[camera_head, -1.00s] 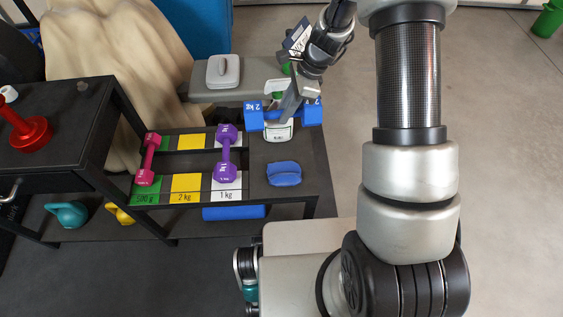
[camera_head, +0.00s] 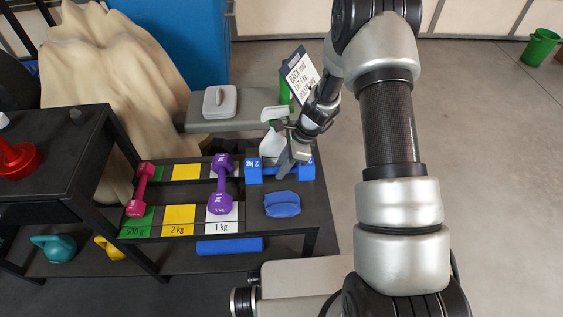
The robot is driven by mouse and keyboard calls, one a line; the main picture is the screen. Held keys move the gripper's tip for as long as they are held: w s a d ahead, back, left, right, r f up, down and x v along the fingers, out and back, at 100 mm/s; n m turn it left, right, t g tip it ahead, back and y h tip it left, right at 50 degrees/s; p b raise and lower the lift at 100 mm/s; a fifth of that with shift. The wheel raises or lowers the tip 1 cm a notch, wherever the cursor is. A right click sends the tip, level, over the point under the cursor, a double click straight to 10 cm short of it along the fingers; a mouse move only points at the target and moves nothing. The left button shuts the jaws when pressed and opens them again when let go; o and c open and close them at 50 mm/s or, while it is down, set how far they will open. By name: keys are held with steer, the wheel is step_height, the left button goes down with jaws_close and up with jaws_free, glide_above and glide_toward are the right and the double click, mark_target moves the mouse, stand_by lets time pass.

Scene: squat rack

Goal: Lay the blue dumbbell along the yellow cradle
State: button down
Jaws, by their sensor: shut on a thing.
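The blue dumbbell (camera_head: 253,171), marked 2 kg, lies crosswise in the picture at the right end of the rack top. My gripper (camera_head: 287,166) is shut on its handle, with the fingers partly hidden by the wrist. Whether the dumbbell touches the surface below is unclear. The yellow cradle (camera_head: 179,220), labelled 2 kg, is left of the dumbbell and empty. Its rear yellow pad (camera_head: 187,172) lies across a dark gap. The cradle is between the green and white cradles.
A pink dumbbell (camera_head: 140,190) lies on the green cradle and a purple dumbbell (camera_head: 221,186) on the white one. A blue cloth (camera_head: 282,204) is in front of my gripper. A white spray bottle (camera_head: 272,143) stands just behind the held dumbbell.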

steer(key=shift+w+a+f+b, duration=0.15)
steer(key=shift+f+b, duration=0.5)
steer(key=shift+f, duration=1.5)
steer(key=shift+f, duration=0.15)
steer(key=c, duration=1.5)
jaws_free()
steer(key=shift+c, duration=0.2)
